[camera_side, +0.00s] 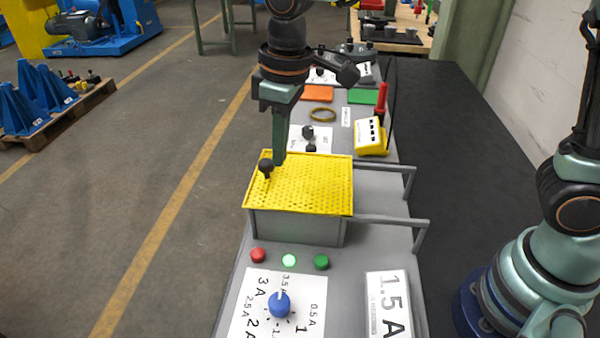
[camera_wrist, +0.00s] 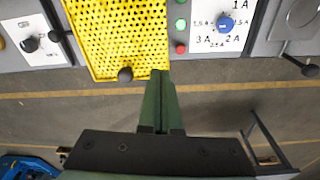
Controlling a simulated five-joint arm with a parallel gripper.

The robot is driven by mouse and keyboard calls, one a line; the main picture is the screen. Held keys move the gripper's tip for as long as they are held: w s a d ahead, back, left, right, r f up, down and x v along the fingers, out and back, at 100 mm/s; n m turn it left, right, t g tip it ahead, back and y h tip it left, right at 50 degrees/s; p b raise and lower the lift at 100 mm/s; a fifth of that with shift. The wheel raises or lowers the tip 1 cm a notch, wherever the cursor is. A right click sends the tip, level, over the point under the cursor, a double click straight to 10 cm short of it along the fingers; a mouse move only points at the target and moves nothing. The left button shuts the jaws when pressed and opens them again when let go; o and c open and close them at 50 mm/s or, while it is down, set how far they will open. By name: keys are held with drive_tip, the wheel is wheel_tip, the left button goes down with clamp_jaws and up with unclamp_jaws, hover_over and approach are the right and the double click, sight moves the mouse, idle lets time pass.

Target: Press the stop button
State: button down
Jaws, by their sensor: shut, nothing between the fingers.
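The red button (camera_side: 258,255) sits on the grey panel in front of the yellow perforated cover, at the left end of a short row. A lit pale green light (camera_side: 289,260) and a green button (camera_side: 321,261) stand to its right. In the wrist view the red button (camera_wrist: 181,48) is just up and right of my fingertips. My gripper (camera_side: 279,162) is shut and empty, pointing down near the far part of the cover, apart from the red button. Its closed fingers also show in the wrist view (camera_wrist: 160,75).
The yellow cover (camera_side: 315,182) has a black knob (camera_side: 265,166) close to my fingertips. A blue dial (camera_side: 279,304) and a 1.5 A sign (camera_side: 388,305) are at the front. Grey handles (camera_side: 421,236) stick out right. A yellow meter (camera_side: 371,136) stands behind.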

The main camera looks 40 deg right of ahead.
drive_tip(key=n+g, duration=0.1)
drive_tip(key=n, duration=0.1)
hover_over(259, 253)
wheel_tip(259, 253, down, 4)
drive_tip(key=shift+w+a+r+h, duration=0.1)
drive_tip(key=shift+h, duration=0.2)
wheel_tip(259, 253, down, 14)
idle(0.4)
drive_tip(key=shift+f, duration=1.2)
wheel_tip(259, 253, up, 15)
drive_tip(key=shift+w+a, duration=0.15)
drive_tip(key=shift+w, duration=0.1)
